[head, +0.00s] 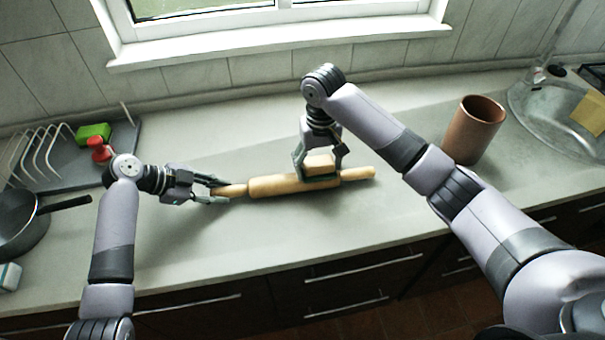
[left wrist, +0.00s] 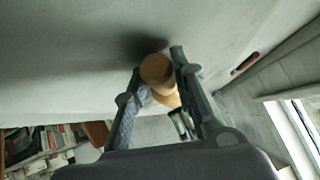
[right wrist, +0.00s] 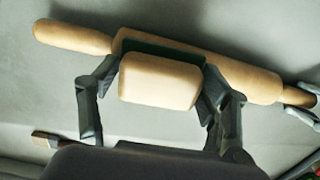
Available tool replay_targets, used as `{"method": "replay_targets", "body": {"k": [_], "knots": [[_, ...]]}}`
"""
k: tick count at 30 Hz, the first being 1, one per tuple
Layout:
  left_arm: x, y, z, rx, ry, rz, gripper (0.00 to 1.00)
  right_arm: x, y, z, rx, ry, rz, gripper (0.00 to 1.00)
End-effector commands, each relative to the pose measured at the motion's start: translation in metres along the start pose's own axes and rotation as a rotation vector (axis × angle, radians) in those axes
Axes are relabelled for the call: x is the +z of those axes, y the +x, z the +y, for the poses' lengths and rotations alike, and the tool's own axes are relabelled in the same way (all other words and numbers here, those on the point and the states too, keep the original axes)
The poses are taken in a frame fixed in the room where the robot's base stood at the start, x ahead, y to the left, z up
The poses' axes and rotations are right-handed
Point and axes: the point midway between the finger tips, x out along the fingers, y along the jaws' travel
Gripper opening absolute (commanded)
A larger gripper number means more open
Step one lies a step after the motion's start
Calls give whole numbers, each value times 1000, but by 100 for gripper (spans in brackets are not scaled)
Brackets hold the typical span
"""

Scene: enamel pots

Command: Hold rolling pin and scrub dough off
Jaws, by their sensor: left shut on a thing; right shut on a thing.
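A wooden rolling pin (head: 275,186) lies across the counter in the head view. My left gripper (head: 221,191) is shut on its left handle, whose round end (left wrist: 157,73) shows between the fingers in the left wrist view. My right gripper (head: 322,166) is above the pin's right part, shut on a tan scrubbing block (right wrist: 158,83) with a dark green face. The block lies against the pin's barrel, its green face toward the wood. The pin's far handle (right wrist: 70,36) is free. I cannot make out dough on the pin; the surface under the block is hidden.
A brown clay crock (head: 473,130) stands right of the pin, before the sink (head: 545,112). The counter in front of the pin is clear.

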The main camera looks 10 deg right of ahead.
Motion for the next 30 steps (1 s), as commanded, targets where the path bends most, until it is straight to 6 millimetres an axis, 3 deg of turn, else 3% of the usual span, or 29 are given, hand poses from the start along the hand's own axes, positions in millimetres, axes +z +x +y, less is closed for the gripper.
{"method": "replay_targets", "body": {"k": [6,14,24,30], "knots": [[0,0,0,0,1,1,0,0,2,-27,-1,-3,-2,48],[-1,0,0,0,2,1,0,0,3,-39,0,-2,-3,48],[-1,0,0,-1,2,2,0,-2,2,-78,-1,-2,-4,48],[-1,0,-1,-1,2,3,0,-2,1,-85,0,0,-3,48]]}}
